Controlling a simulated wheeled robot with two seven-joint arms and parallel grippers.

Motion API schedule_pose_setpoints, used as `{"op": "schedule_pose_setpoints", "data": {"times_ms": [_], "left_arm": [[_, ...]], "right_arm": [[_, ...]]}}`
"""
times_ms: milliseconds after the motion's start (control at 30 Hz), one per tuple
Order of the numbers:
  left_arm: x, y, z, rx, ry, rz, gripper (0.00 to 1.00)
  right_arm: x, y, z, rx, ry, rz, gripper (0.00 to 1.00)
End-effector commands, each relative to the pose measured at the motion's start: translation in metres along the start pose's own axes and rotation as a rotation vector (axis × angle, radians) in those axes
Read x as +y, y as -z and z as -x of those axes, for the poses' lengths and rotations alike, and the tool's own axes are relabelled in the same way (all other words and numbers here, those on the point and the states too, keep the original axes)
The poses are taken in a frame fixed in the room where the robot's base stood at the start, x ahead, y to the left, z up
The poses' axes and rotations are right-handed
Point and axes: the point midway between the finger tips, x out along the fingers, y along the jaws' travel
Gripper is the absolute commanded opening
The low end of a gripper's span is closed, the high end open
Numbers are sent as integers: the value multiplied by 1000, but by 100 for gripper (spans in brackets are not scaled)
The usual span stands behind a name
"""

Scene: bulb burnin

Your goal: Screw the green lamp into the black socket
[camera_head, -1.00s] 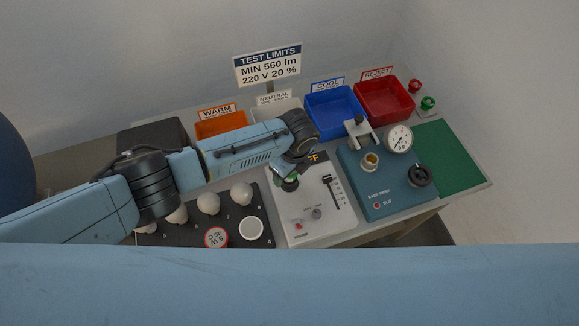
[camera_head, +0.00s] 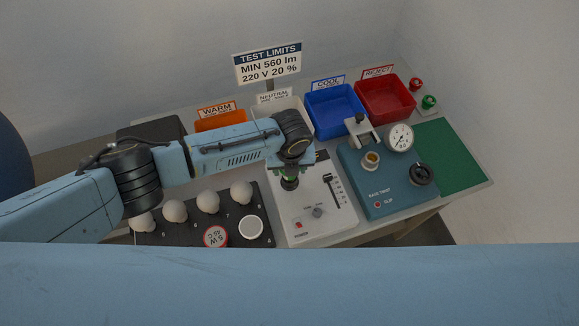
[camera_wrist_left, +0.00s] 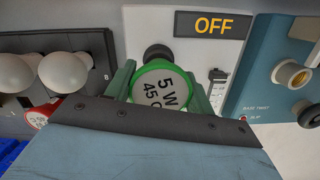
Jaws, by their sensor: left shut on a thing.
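The green lamp (camera_wrist_left: 160,88) faces me in the left wrist view, with "5 W 45 C" on its white round face. My left gripper (camera_wrist_left: 162,92) is shut on it, with one green finger on each side. A black round socket (camera_wrist_left: 158,53) shows just beyond the lamp, partly hidden by it. In the head view my left gripper (camera_head: 290,172) points down over the white tester (camera_head: 325,212), and a green and dark part (camera_head: 289,184) shows beneath it. I cannot tell whether the lamp touches the socket. My right gripper is not in view.
A black tray (camera_head: 190,233) with several white bulbs lies left of the tester, whose display (camera_wrist_left: 214,25) reads OFF. A blue-green base tester (camera_head: 385,200) with a gauge stands close on the right. Orange, white, blue (camera_head: 335,108) and red bins line the back.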

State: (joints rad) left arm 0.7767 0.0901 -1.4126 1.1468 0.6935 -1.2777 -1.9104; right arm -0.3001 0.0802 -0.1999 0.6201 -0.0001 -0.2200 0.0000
Motion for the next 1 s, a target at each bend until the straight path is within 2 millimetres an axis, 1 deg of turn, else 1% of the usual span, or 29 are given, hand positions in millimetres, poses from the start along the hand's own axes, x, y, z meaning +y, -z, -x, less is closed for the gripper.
{"op": "schedule_pose_setpoints", "data": {"times_ms": [100, 467, 800, 1000], "left_arm": [[0, -1, -1, -4, 23, -175, 31], [-1, -1, -2, -5, 86, -697, 31], [-2, -1, -3, -8, 143, -1174, 31], [-4, -4, -4, -17, 151, -1226, 31]], "right_arm": [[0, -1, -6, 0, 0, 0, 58], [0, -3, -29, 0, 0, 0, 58], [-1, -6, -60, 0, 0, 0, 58], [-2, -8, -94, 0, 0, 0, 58]]}}
